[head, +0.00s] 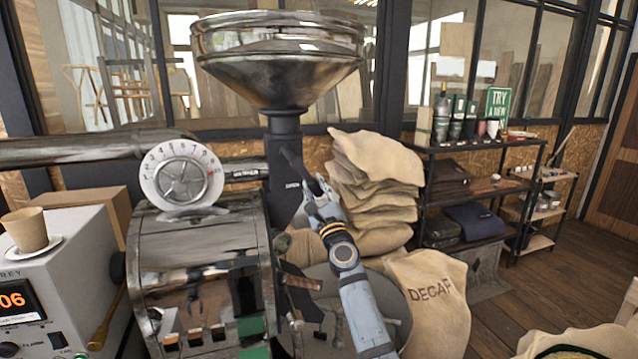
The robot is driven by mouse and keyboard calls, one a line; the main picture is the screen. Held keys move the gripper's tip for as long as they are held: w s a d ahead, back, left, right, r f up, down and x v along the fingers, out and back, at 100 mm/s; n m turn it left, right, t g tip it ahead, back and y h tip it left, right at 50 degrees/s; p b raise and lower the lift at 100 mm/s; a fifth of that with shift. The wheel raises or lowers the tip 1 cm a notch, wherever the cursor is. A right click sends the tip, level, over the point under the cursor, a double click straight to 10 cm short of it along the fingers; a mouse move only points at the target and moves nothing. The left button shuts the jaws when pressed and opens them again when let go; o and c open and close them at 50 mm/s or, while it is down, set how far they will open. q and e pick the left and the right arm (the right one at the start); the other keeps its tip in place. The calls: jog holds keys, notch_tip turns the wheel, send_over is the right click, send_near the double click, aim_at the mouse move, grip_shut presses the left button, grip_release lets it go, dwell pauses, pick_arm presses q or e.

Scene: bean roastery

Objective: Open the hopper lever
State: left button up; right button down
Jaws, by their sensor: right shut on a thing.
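The shiny metal hopper (277,60) is a wide funnel above the roaster, on a dark neck (284,135). The dark hopper lever (296,166) sticks out from the neck and slants down to the right. My right gripper (316,194) reaches up from below and is shut on the lever's lower end. Its fingers hide part of that end. My left gripper is out of view.
The metal roaster drum (204,255) and a round dial (181,176) stand left of the lever. Stacked burlap sacks (372,185) are close behind my right gripper, and a DECAF sack (428,300) stands at right. A black shelf (475,148) is farther back.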

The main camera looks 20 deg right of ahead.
jog(key=shift+a+f+m+h, duration=0.35)
jog(key=shift+f+m+h, duration=0.05)
jog(key=shift+m, duration=0.4)
